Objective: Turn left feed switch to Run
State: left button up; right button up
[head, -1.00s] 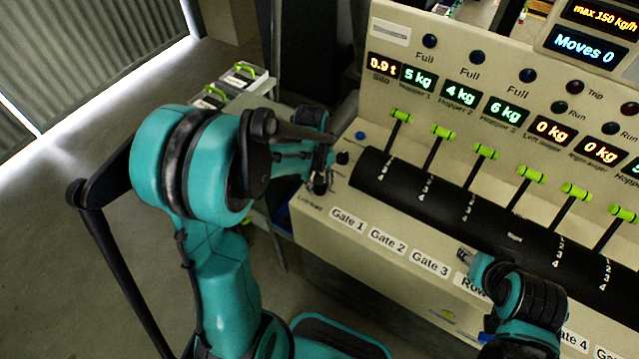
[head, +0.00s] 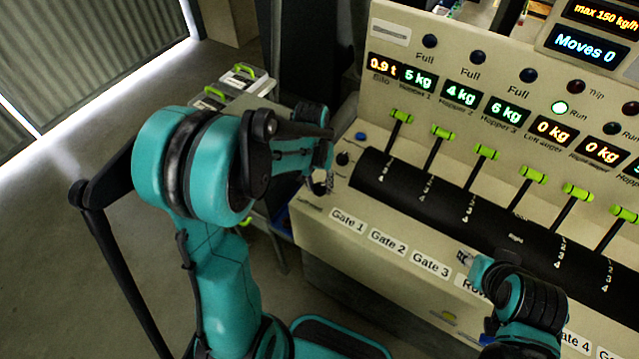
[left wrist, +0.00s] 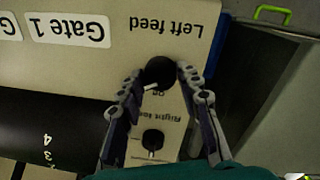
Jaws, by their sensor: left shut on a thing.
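The left feed switch (left wrist: 158,73) is a round black knob with a white pointer, beside the upside-down label "Left feed" (left wrist: 175,30) in the left wrist view. Its pointer slants toward the lower left there. My left gripper (left wrist: 160,76) has a finger on each side of the knob and is shut on it. In the head view my left gripper (head: 319,184) is at the panel's left end and hides the knob.
The right feed knob (left wrist: 152,140) sits close by, between my left fingers. A black cover (head: 400,190) with green-handled levers (head: 441,132) runs along the panel. Boxes with green handles (head: 243,75) stand behind my left arm.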

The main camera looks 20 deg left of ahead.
dwell(0.3)
pick_arm(q)
jog(key=o, duration=1.1)
jog(key=shift+a, duration=0.1)
jog(key=shift+o, duration=0.2)
notch_tip(320, 180, up, 12)
jog(key=shift+a, duration=0.4)
jog(key=shift+s, duration=0.1)
jog(key=s+d+m+t, duration=0.1)
jog(key=s+d+t, duration=0.2)
jog(key=s, duration=0.3)
jog(key=s+d+f+m+t+b, duration=0.1)
jog(key=s+d+t, duration=0.1)
jog(key=s, duration=0.3)
jog(key=shift+s+d+t+y+b, duration=0.3)
jog(key=shift+s+d+t+y, duration=0.1)
jog(key=shift+t, duration=0.5)
